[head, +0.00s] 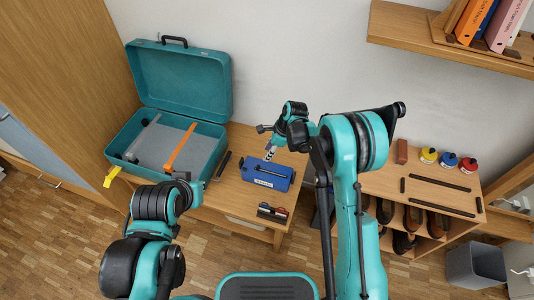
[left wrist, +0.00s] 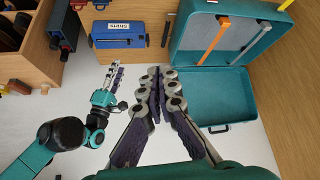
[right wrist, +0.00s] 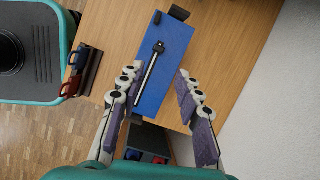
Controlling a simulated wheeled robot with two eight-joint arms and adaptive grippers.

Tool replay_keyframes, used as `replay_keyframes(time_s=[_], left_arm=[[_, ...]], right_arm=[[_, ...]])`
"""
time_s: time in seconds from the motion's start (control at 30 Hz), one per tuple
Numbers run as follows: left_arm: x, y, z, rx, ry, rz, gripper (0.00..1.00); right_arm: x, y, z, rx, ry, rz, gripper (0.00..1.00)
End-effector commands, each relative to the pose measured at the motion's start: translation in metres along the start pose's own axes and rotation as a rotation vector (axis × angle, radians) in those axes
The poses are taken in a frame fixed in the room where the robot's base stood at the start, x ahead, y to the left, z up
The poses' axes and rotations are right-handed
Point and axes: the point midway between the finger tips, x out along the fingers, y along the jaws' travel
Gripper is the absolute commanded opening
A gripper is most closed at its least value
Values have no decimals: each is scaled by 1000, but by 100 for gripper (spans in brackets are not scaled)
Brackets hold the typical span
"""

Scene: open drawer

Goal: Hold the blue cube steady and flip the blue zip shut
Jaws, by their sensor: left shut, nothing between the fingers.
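The blue cube shows as a long blue block (head: 267,174) with a white label on its side, on the wooden bench. The right wrist view shows its top (right wrist: 170,75), with a dark slider (right wrist: 159,47) and a thin pale strip along it, which look like the zip. My right gripper (right wrist: 157,72) is open, its fingers apart over the near part of the block; contact cannot be told. The left wrist view shows the block (left wrist: 118,34) and my right gripper apart from it. My left gripper (left wrist: 156,72) is shut and empty, away from the block.
An open teal suitcase (head: 222,163) stands left of the block, with an orange bar (head: 182,147) inside. A dark and red item (head: 272,212) lies at the bench's front. A shoe rack (head: 435,185) stands right. A wall shelf (head: 430,45) hangs above.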

Motion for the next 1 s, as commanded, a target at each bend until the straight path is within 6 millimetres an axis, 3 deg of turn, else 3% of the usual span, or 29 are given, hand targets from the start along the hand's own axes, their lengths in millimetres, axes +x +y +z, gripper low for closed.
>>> replay_keyframes(time_s=[0.03, 0.23, 0.57, 0.77, 1.0], left_arm=[[0, 0, 0, 0, 0, 0, 5], [1, 1, -10, 44, -15, 2, 58], [30, 8, -74, 362, -117, 31, 59], [68, 14, -111, 584, -185, 69, 59], [130, 23, -143, 848, -258, 134, 59]], right_arm=[[10, -1, 0, 25, -3, 10, 34], [21, 0, 0, 64, -7, 23, 34], [20, 0, 0, 62, -6, 22, 34], [20, 0, 0, 61, -6, 22, 34], [20, 0, 0, 61, -6, 21, 34]])
